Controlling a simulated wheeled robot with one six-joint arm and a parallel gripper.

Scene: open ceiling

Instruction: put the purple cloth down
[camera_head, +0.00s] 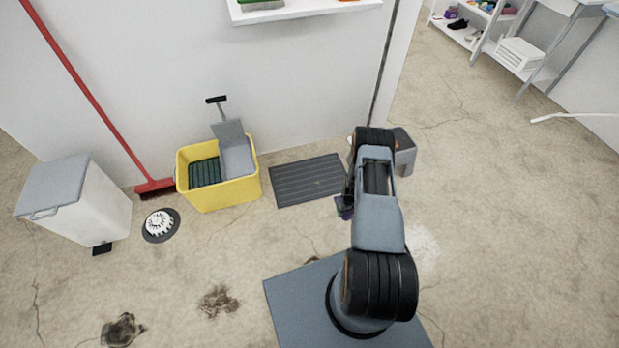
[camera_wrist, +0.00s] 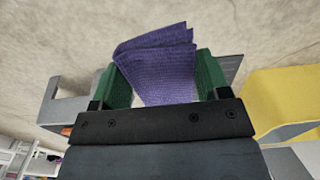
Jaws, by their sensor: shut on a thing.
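The purple cloth (camera_wrist: 160,65) is folded in layers and sits between the two green fingers of my gripper (camera_wrist: 160,78) in the wrist view. My gripper is shut on it. In the head view, a small dark purple bit of the cloth (camera_head: 346,211) shows at the left side of my arm, above the concrete floor. My arm hides most of the gripper there. I cannot tell how high the cloth is above the floor.
A dark ribbed mat (camera_head: 308,179) lies by the wall. A yellow bucket (camera_head: 219,180) stands left of it, with a red broom (camera_head: 153,186) and a white bin (camera_head: 76,205) further left. A grey box (camera_head: 404,152) stands behind my arm. Open floor (camera_head: 520,230) lies right.

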